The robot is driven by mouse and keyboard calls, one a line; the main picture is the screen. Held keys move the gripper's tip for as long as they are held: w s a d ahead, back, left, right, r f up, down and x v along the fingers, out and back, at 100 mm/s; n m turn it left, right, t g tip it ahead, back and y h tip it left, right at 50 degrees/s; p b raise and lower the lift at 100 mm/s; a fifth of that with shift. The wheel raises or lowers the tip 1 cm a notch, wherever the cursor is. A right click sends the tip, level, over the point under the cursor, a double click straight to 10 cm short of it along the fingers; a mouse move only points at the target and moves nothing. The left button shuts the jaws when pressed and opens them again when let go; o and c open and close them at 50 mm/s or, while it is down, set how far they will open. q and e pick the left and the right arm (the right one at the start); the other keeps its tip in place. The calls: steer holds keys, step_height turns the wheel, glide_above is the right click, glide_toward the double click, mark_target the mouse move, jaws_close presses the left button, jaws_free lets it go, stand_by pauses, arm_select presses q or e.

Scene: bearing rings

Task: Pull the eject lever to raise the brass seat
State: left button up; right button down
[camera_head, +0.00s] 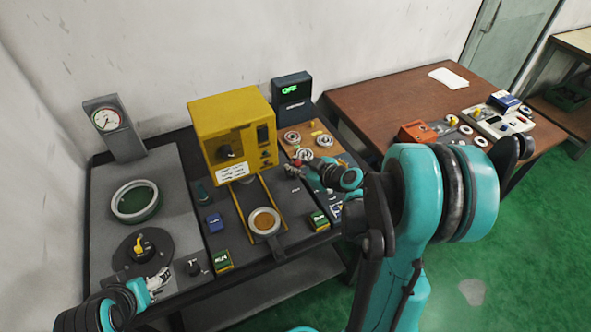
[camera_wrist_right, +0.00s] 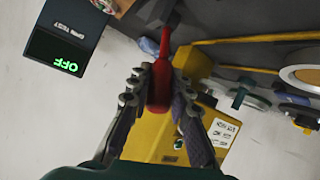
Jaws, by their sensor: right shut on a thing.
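The red eject lever (camera_wrist_right: 160,85) stands between the fingers of my right gripper (camera_wrist_right: 160,92) in the right wrist view. The gripper is shut on its handle. In the head view my right gripper (camera_head: 304,168) is just right of the yellow press, and little of the lever shows. The round brass seat (camera_head: 264,220) lies at the front end of the yellow-edged track. Its pale rim also shows at the right edge of the right wrist view (camera_wrist_right: 306,76). My left gripper (camera_head: 156,283) is at the lower left, near the black dial; its finger opening is unclear.
The yellow press (camera_head: 230,130) stands behind the track. A dark box with a green OFF display (camera_head: 291,98) is behind it. A ring fixture (camera_head: 136,201) and gauge (camera_head: 108,120) are at left. Bearing rings (camera_head: 324,141) lie on a board; a brown table (camera_head: 400,92) stands right.

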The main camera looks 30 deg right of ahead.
steer(key=shift+s+f+b, duration=0.2)
steer(key=shift+s+b, duration=0.05)
steer(key=shift+b, duration=0.05)
steer(key=c, duration=1.4)
jaws_free()
steer(key=shift+o, duration=0.2)
steer(key=v, duration=1.2)
steer(key=shift+f, duration=0.15)
steer(key=shift+s, duration=0.1)
